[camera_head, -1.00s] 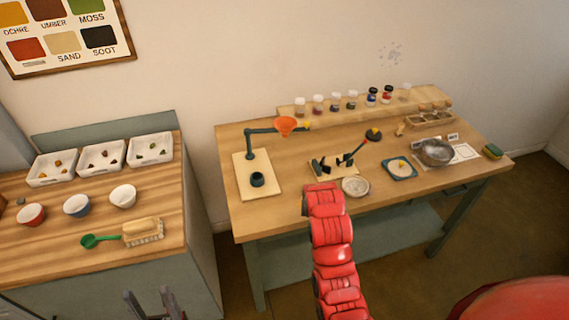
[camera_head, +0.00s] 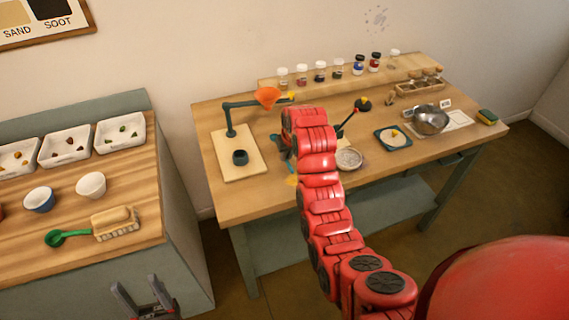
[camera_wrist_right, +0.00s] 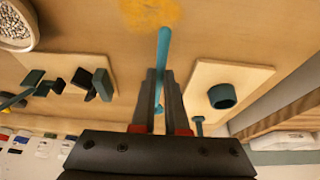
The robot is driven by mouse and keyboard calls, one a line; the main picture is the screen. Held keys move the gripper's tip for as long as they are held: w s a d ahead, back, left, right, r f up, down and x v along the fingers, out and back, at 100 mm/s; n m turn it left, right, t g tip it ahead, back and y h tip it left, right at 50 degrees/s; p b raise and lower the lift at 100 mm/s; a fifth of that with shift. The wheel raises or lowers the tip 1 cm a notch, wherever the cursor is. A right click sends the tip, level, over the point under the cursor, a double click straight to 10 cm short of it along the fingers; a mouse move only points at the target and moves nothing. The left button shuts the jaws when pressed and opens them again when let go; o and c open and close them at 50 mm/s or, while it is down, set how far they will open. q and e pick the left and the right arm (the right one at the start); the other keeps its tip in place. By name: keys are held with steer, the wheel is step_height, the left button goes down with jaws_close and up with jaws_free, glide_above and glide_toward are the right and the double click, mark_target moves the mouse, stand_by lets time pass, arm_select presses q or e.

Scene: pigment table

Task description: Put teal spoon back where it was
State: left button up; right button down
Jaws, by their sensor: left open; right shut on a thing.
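The teal spoon (camera_wrist_right: 163,55) is in my right gripper (camera_wrist_right: 162,75) in the right wrist view. Its thin shaft sticks out past the fingers toward a yellow patch (camera_wrist_right: 150,12) on the tabletop; I cannot make out the bowl. My right gripper is shut on it, over the table between two boards. In the head view my red right arm hides most of that gripper and the spoon. The yellow patch shows beside the arm in the head view (camera_head: 292,180). My left gripper (camera_head: 137,287) is open and empty, low in front of the left cabinet.
A funnel stand (camera_head: 228,118) with a dark cup (camera_head: 240,157) stands left of my right arm. Dark blocks (camera_wrist_right: 92,83) sit on another board. A pebble-filled dish (camera_head: 348,159), a metal bowl (camera_head: 431,120) and a jar shelf (camera_head: 340,78) are nearby. A green scoop (camera_head: 68,237) lies on the left cabinet.

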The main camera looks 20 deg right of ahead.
steer(key=shift+w+d+r, duration=0.15)
steer(key=shift+w+r, duration=0.05)
steer(key=shift+w, duration=0.5)
steer(key=shift+w+f+p, duration=0.2)
steer(key=shift+w+p, duration=0.25)
steer(key=shift+w, duration=0.4)
step_height(320, 180, down, 3)
steer(key=shift+f+p, duration=0.1)
steer(key=shift+p, duration=0.95)
steer(key=shift+f, duration=0.35)
steer(key=c, duration=0.9)
jaws_free()
steer(key=shift+r, duration=0.15)
steer(key=shift+r, duration=0.1)
